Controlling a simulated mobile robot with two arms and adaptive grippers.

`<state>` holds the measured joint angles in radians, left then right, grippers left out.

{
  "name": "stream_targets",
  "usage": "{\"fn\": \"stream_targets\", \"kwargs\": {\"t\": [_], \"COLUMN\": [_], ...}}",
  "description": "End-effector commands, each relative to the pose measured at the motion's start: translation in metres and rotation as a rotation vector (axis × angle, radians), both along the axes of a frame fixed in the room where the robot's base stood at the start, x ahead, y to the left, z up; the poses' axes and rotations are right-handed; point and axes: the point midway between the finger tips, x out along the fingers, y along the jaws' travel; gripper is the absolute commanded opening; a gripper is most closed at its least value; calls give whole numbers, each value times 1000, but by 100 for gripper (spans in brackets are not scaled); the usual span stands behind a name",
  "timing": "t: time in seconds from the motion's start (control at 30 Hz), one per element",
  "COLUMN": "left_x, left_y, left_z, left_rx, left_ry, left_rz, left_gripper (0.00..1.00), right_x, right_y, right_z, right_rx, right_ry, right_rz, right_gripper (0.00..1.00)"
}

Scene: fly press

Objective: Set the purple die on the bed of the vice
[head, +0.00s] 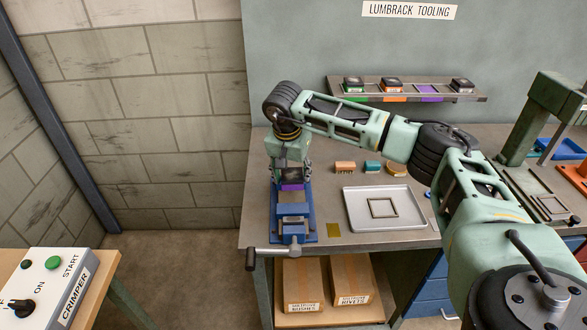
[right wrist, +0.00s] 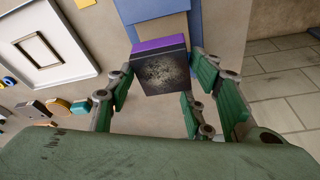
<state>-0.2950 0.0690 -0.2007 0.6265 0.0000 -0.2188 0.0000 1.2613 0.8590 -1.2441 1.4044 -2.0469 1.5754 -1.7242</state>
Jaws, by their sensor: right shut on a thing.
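The purple die (head: 292,186) is a dark block with a purple band. It also shows in the right wrist view (right wrist: 160,73), its dark speckled face toward the camera. My right gripper (head: 291,174) points down and is shut on the die, with green fingers on both sides of it. The blue vice (head: 292,229) stands at the left front of the bench. The die is over the rear part of the vice in the head view; I cannot tell whether it touches the bed, which the die and gripper partly hide. My left gripper is not in view.
A white tray (head: 351,217) with a square frame lies right of the vice. Small coloured parts (head: 372,167) stand behind it. A wall rack (head: 407,99) holds three dies and an empty purple-marked place. A green press (head: 543,115) stands at the right.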

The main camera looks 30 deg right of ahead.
Motion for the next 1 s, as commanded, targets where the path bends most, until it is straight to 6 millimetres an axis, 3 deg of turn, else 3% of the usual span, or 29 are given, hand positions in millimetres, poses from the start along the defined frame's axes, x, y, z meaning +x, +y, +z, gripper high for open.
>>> {"fn": "stream_targets", "kwargs": {"t": [0.5, 1.0], "left_x": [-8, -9], "left_y": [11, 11], "left_z": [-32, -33], "left_rx": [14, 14], "left_ry": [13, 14], "left_rz": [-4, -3], "left_gripper": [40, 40], "right_x": [1, 1], "right_y": [0, 0], "right_z": [-45, -48], "right_rx": [0, 0], "right_ry": [-3, -4], "right_rz": [-1, -1], "right_gripper": [0, 0]}}
